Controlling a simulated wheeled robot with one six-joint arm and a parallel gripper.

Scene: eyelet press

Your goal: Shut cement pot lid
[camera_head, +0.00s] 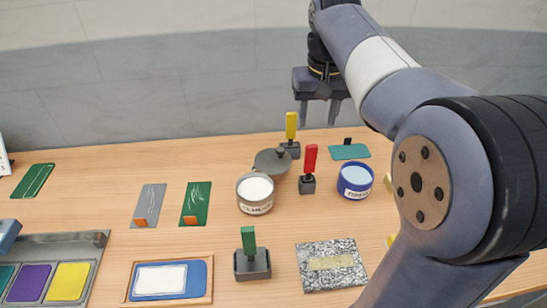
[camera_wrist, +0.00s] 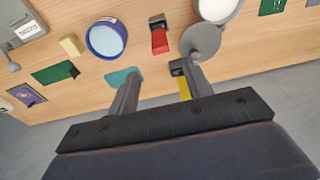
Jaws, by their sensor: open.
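The cement pot (camera_head: 255,196) is a small grey pot with a white label and pale contents, standing open near the middle of the table. Its grey round lid (camera_head: 270,163) is off the mouth, just behind the pot, with a small dark knob at its far edge. In the wrist view the lid (camera_wrist: 200,42) sits beside the pot's pale mouth (camera_wrist: 217,8). My gripper (camera_head: 320,110) is open and empty, above and behind the lid, to its right. In the wrist view my gripper (camera_wrist: 162,68) has its right finger near the lid's edge, without clear contact.
A yellow-handled tool (camera_head: 291,126) stands behind the lid and a red-handled one (camera_head: 310,160) to its right. A blue pot (camera_head: 355,181) is further right. A green-handled block (camera_head: 250,254) stands in front.

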